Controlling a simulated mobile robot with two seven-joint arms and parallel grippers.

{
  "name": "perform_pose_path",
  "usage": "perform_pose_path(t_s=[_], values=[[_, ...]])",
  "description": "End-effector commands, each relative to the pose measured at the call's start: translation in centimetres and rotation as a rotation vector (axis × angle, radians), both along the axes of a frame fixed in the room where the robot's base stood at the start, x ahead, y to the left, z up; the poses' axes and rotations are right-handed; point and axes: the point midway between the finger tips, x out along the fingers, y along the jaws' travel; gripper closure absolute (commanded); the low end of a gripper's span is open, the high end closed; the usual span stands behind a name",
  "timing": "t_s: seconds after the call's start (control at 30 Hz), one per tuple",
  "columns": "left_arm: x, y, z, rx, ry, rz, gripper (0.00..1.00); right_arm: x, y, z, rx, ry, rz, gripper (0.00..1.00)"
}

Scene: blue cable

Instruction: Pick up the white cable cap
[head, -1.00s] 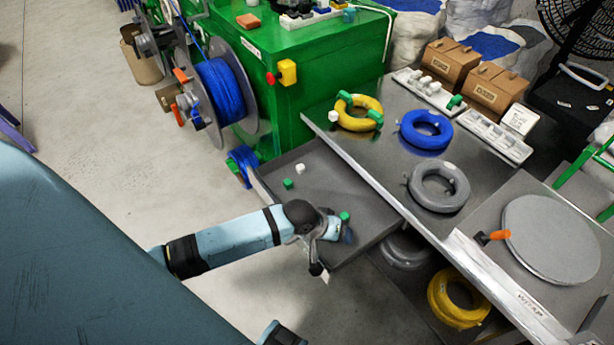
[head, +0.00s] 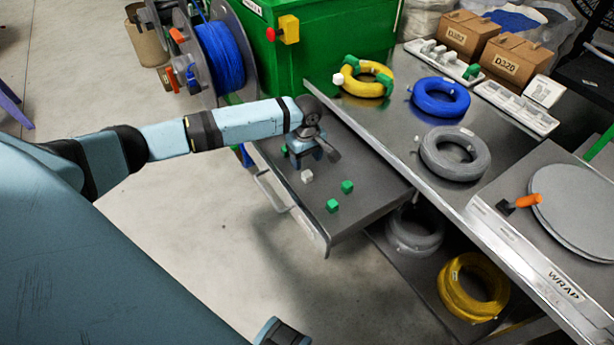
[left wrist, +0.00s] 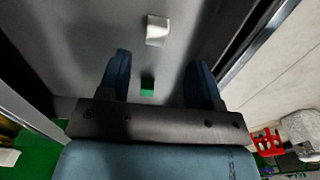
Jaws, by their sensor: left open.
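A small white cap (head: 307,176) lies in the grey metal drawer (head: 372,205). In the left wrist view the white cap (left wrist: 157,30) is beyond my fingertips, and a green cap (left wrist: 147,86) shows between the fingers. My left gripper (head: 306,156) is over the back-left part of the drawer, with the white cap just in front of it. In the left wrist view the gripper (left wrist: 158,66) has its two blue fingers apart, holding nothing. My right gripper is not in view.
Two green caps (head: 332,205) (head: 347,187) lie in the drawer near the white one. The drawer has raised walls and a front handle (head: 270,192). The steel table (head: 400,130) to the right carries yellow, blue and grey coils. A green machine (head: 320,50) stands behind.

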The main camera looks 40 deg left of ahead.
Motion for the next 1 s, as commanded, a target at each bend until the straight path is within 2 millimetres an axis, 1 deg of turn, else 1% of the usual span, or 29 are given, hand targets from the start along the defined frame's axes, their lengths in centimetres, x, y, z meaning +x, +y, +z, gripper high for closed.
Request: perform_pose_path(t_s=[0.03,0.1,0.23,0.37,0.53,0.63,0.73,0.9,0.97,1.0], values=[[0.0,0.0,-1.1,0.000,0.000,-0.001,0.42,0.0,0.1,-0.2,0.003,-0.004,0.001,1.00],[0.0,0.0,-1.8,0.000,0.000,0.000,0.42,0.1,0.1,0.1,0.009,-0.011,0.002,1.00],[0.1,-0.1,-2.4,-0.001,-0.002,-0.001,0.42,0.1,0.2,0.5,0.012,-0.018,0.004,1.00],[0.2,0.0,-3.3,-0.001,-0.002,-0.002,0.42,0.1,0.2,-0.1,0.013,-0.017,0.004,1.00],[0.5,0.1,-6.0,0.001,-0.001,-0.002,0.42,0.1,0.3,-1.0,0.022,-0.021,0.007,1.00],[0.4,0.1,-7.3,0.000,-0.001,-0.002,0.42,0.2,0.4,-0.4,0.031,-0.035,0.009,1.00],[0.4,0.1,-7.6,0.000,-0.002,-0.002,0.42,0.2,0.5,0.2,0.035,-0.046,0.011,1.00],[0.4,0.1,-7.5,-0.001,-0.002,-0.003,0.42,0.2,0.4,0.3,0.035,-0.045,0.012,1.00],[0.4,0.1,-7.5,-0.001,-0.002,-0.003,0.55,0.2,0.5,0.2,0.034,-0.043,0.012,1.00],[0.4,0.1,-7.5,0.000,-0.002,-0.003,0.64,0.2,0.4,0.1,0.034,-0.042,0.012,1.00]])
